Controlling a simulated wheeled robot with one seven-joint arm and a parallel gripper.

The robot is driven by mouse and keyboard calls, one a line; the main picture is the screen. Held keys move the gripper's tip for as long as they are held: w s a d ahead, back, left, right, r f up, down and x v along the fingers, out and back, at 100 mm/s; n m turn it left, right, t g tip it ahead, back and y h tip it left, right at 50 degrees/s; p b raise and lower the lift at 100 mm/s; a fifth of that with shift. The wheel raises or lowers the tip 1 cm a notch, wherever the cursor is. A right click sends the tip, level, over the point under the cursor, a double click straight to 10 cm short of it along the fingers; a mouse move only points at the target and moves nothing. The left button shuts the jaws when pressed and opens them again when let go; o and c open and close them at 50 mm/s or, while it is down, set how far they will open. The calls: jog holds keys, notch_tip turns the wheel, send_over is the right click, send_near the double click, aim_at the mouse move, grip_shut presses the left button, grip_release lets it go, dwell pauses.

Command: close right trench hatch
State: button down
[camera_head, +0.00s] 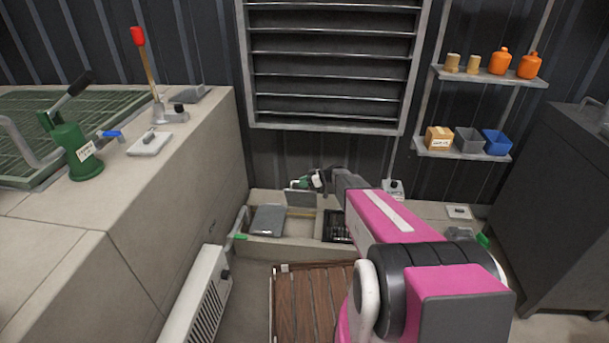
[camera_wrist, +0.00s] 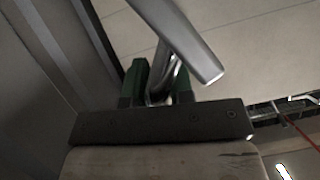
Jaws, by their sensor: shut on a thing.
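In the head view a low pale trench box stands against the back wall. A grey hatch (camera_head: 268,219) lies at its left. At its right is a dark opening (camera_head: 338,228), partly hidden by my arm. A small grey panel (camera_head: 301,199) shows upright between them, just below my gripper (camera_head: 302,184); I cannot tell for sure whether it is the right hatch. In the wrist view my gripper's green fingers (camera_wrist: 160,82) are shut on a bent silver metal handle (camera_wrist: 178,38). What the handle joins is not clear.
A long concrete block (camera_head: 150,190) with a green pump part (camera_head: 80,155) stands at left. A white vented heater (camera_head: 200,295) and a wooden slatted board (camera_head: 305,300) lie in front. A dark cabinet (camera_head: 550,190) stands at right. Shelves (camera_head: 490,80) hang behind.

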jog(key=s+a+f+n+t, duration=0.1)
jog(key=s+a+f+n, duration=0.1)
jog(key=s+f, duration=1.1)
jog(key=shift+s+a+f+n+t, duration=0.3)
jog(key=shift+s+a+f+t, duration=0.15)
jog(key=shift+s, duration=0.55)
jog(key=c, duration=1.1)
grip_release()
jog(key=shift+r, duration=0.1)
